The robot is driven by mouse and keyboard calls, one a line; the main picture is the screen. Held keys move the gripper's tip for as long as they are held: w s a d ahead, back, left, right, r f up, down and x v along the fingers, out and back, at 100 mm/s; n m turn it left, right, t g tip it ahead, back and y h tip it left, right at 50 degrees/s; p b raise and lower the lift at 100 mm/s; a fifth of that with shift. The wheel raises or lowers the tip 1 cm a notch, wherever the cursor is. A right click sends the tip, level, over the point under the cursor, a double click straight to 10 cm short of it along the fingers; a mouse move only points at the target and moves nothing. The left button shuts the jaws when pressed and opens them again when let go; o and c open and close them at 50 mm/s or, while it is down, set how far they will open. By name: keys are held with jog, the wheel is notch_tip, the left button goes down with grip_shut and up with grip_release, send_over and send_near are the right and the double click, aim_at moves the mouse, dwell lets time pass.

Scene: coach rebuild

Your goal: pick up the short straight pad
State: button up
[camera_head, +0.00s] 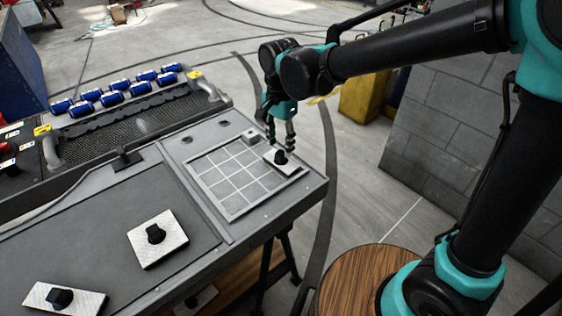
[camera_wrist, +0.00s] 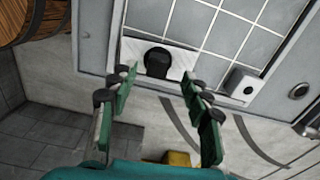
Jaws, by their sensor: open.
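A short white straight pad (camera_head: 289,167) with a black knob lies at the right edge of the gridded tray on the bench. In the wrist view the pad (camera_wrist: 182,62) lies along the grid's near edge, its knob upright. My gripper (camera_head: 280,137) is above this pad, fingers pointing down. In the wrist view my gripper (camera_wrist: 158,80) is open, with a green finger on each side of the knob and nothing held between them. Whether the fingertips touch the pad cannot be told.
The gridded tray (camera_head: 215,187) is otherwise bare, with a small block (camera_head: 250,136) at its far corner. A square pad (camera_head: 145,235) and another knobbed pad (camera_head: 88,300) lie nearer on the bench. A block wall (camera_head: 445,130) rises at right.

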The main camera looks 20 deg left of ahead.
aim_at(281, 152)
notch_tip(281, 152, down, 4)
jog(key=shift+d, duration=0.15)
jog(key=shift+c, duration=0.3)
grip_shut()
